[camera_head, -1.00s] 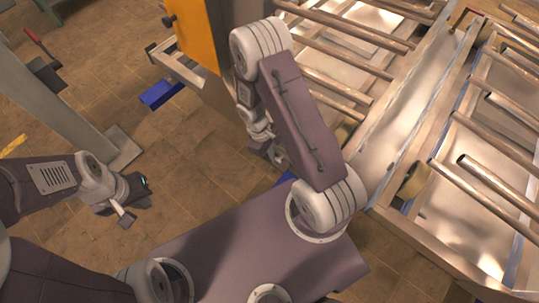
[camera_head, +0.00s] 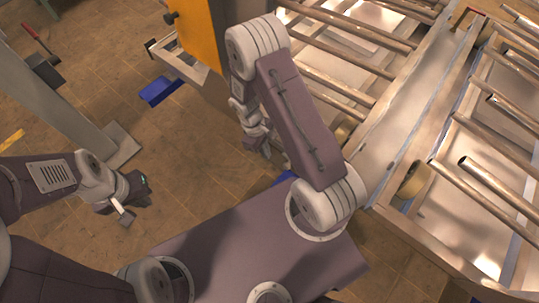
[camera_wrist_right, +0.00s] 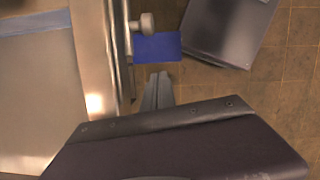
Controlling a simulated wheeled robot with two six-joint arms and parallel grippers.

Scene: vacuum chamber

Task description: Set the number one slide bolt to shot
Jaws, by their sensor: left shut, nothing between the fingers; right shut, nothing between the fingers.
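A pale round knob (camera_wrist_right: 146,25) on a short stem sticks out from a narrow metal upright in the right wrist view. It may belong to the slide bolt; no number label is legible. My right gripper (camera_wrist_right: 158,76) is shut and empty, below the knob and apart from it. In the head view the right gripper (camera_head: 266,150) hangs under its forearm, partly hidden by it. A dark knob (camera_head: 169,18) shows beside the orange panel (camera_head: 195,30); I cannot tell whether it is a bolt. My left gripper (camera_head: 125,213) is shut and empty over the floor at left.
A metal frame with several copper-coloured rollers (camera_head: 345,60) fills the right side. A grey post (camera_head: 60,105) stands at left. A blue piece (camera_head: 160,91) lies below the orange panel. A dark grey box (camera_wrist_right: 230,30) is at the upper right of the wrist view.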

